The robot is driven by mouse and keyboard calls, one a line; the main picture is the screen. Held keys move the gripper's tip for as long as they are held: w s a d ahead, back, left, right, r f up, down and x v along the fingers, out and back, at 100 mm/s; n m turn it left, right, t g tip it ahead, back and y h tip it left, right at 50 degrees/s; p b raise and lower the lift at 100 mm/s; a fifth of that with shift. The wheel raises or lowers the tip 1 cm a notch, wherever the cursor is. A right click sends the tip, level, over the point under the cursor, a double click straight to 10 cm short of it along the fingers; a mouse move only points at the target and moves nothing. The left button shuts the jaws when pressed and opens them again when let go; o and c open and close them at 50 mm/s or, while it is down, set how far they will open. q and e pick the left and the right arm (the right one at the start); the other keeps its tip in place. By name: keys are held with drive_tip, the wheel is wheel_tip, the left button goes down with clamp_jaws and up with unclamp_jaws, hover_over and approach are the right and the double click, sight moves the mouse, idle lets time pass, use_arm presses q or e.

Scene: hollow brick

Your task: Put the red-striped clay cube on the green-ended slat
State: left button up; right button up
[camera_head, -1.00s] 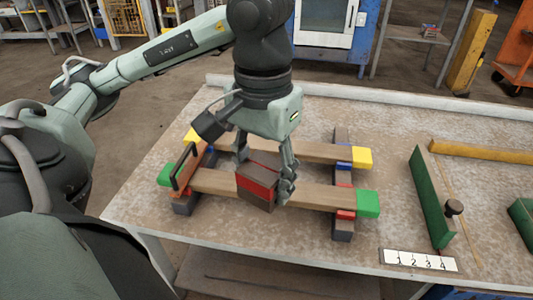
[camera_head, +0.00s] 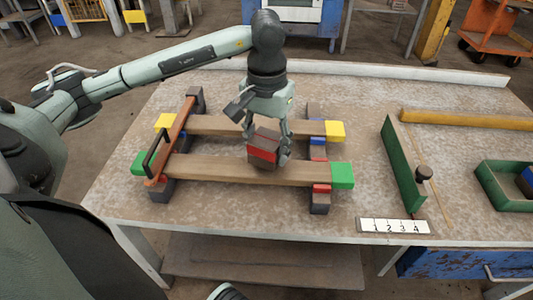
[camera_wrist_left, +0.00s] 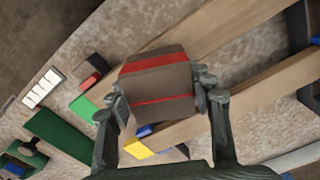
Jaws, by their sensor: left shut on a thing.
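The clay cube (camera_head: 262,151), dark brown with red stripes, is gripped and tilted. My left gripper (camera_head: 267,147) is shut on it, one finger on each side. The green-ended slat (camera_head: 215,168) lies across two supports, nearer the table's front, with green blocks at both ends. In the head view the cube covers part of its back edge. In the left wrist view the cube (camera_wrist_left: 158,85) covers part of the slat, whose green end (camera_wrist_left: 84,106) shows at left. Whether cube and slat touch, I cannot tell. My right gripper is not in view.
A parallel yellow-ended slat (camera_head: 215,126) lies behind. To the right are a green upright board (camera_head: 403,165), a numbered strip (camera_head: 394,226), a yellow bar (camera_head: 465,120) and a green tray (camera_head: 492,186).

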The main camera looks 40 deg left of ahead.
use_arm(q)
wheel_tip(320, 180, down, 2)
drive_tip(key=shift+f, duration=0.2)
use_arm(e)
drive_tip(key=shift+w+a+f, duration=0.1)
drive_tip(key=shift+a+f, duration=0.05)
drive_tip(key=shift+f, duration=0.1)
use_arm(q)
drive_tip(key=shift+f, duration=0.2)
drive_tip(key=o, duration=0.9)
drive_tip(key=shift+o, duration=1.3)
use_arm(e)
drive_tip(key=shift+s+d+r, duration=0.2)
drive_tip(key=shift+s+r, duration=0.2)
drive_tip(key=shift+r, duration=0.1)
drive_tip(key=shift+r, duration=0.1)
